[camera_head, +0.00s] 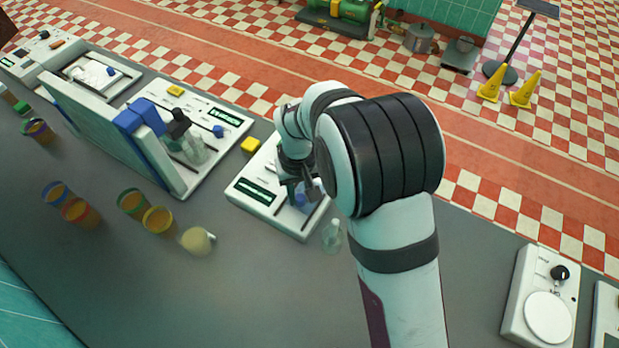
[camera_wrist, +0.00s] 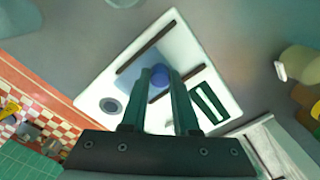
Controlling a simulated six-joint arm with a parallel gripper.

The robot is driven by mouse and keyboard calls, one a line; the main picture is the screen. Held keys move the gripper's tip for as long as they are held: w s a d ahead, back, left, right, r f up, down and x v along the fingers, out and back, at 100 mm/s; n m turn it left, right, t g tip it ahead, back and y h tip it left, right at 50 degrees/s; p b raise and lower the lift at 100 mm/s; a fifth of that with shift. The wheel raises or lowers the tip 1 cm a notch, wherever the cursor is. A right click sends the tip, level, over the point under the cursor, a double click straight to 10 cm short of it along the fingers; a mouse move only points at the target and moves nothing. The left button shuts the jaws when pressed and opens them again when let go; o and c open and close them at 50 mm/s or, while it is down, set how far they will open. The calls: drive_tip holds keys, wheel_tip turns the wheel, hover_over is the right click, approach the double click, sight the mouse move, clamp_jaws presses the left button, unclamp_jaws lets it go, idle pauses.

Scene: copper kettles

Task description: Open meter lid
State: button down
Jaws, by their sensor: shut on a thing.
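The white meter (camera_head: 245,186) stands on the grey counter under my arm. It has a dark display with green digits (camera_head: 257,193) and dark rails. It also shows in the wrist view (camera_wrist: 185,40). A bluish panel (camera_wrist: 135,72), which looks like the lid, lies between the rails there. A round blue knob (camera_wrist: 160,70) sits at the panel's edge. My gripper (camera_wrist: 160,78) is over the meter, its two dark green fingers shut on the blue knob. In the head view my gripper (camera_head: 299,186) is partly hidden by my arm.
A larger meter (camera_head: 215,110) with an upright teal panel (camera_head: 120,130) stands to the left. Several coloured cups (camera_head: 160,220) and a pale cup (camera_head: 196,240) are in front.

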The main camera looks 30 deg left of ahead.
sight(300, 197)
drive_tip(key=c, duration=0.6)
unclamp_jaws()
drive_tip(key=shift+c, duration=0.2)
wheel_tip(300, 197, up, 16)
drive_tip(key=shift+f, duration=0.1)
drive_tip(key=s+d+r+m, duration=0.1)
drive_tip(key=s+d+m, duration=0.15)
drive_tip(key=d, duration=0.45)
drive_tip(key=s+d+r+m+y, duration=0.1)
drive_tip(key=d+m, duration=0.2)
drive_tip(key=d, duration=0.4)
drive_tip(key=s+d+r+m, duration=0.2)
drive_tip(key=d+m, duration=0.1)
drive_tip(key=d, duration=0.4)
drive_tip(key=s+d+f+m, duration=0.4)
drive_tip(key=s+d+m, duration=0.2)
drive_tip(key=s, duration=0.4)
drive_tip(key=shift+s+d+y, duration=0.25)
drive_tip(key=shift+d+y, duration=0.15)
drive_tip(key=shift+d, duration=0.15)
